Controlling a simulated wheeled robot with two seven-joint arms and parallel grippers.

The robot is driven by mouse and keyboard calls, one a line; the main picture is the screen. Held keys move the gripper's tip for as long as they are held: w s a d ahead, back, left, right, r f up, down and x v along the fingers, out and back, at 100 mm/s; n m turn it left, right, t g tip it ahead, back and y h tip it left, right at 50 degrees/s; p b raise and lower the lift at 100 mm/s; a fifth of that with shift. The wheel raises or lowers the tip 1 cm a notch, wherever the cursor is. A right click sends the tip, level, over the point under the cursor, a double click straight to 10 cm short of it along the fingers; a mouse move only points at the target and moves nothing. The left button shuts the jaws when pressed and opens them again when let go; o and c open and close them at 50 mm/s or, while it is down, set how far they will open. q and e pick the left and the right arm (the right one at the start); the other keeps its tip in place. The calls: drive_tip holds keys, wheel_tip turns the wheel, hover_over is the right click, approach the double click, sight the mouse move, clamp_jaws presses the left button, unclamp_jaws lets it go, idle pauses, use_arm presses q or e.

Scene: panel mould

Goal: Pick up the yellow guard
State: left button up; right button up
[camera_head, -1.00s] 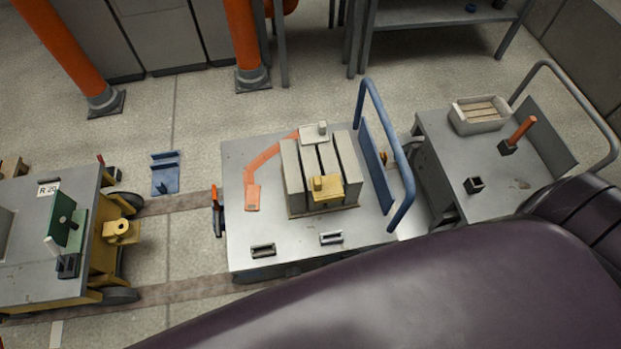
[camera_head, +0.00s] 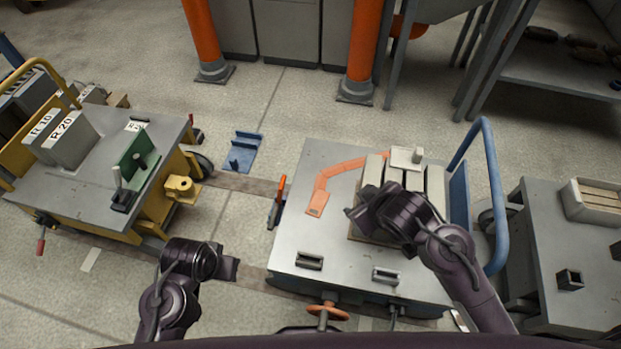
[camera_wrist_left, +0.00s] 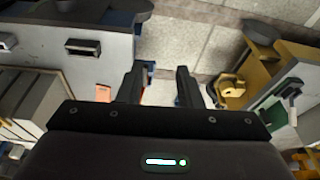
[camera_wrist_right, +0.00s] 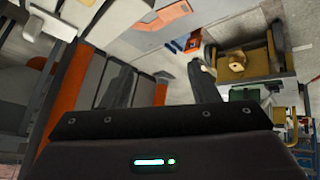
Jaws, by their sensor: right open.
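The yellow guard is not visible in the head view now; my right arm covers the front of the grey panel mould (camera_head: 435,185), where a yellow block showed earlier. My right gripper (camera_head: 358,213) is over the left front side of the mould. Its fingers are apart and empty in the right wrist view (camera_wrist_right: 160,85). My left gripper (camera_head: 228,268) is low over the floor between the two carts. Its fingers are apart with nothing between them in the left wrist view (camera_wrist_left: 158,88).
The mould stands on a grey cart (camera_head: 330,240) with a blue handle (camera_head: 490,180) and an orange arm-shaped piece (camera_head: 325,185). A yellow cart (camera_head: 70,190) with a yellow coupling (camera_head: 180,187) stands left. A blue bracket (camera_head: 242,152) lies on the floor. Another grey cart (camera_head: 540,230) is at right.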

drive_tip(key=w+a+n+y, duration=0.3)
drive_tip(key=w+n, duration=0.1)
drive_tip(key=n, duration=0.2)
use_arm(q)
drive_tip(key=s+d+f+g, duration=0.1)
drive_tip(key=s+f, duration=0.1)
drive_tip(key=f, duration=0.7)
drive_tip(key=s+f, duration=0.3)
drive_tip(key=f, duration=0.5)
use_arm(e)
drive_tip(key=s+d+f+n+g, duration=0.1)
drive_tip(key=d+g, duration=0.5)
drive_tip(key=d, duration=1)
drive_tip(key=shift+h, duration=0.4)
drive_tip(key=x, duration=0.2)
drive_tip(key=b+x, duration=0.1)
drive_tip(key=x, duration=0.1)
drive_tip(key=s+b+x, duration=0.1)
drive_tip(key=x, duration=0.2)
drive_tip(key=shift+f, duration=0.1)
drive_tip(key=shift+a+f, duration=0.15)
drive_tip(key=shift+f, duration=0.1)
use_arm(q)
drive_tip(key=shift+m+g, duration=0.3)
drive_tip(key=shift+m, duration=0.1)
drive_tip(key=r, duration=0.3)
drive_tip(key=d+r, duration=0.1)
drive_tip(key=shift+w+r, duration=0.3)
use_arm(e)
drive_tip(key=shift+c, duration=0.4)
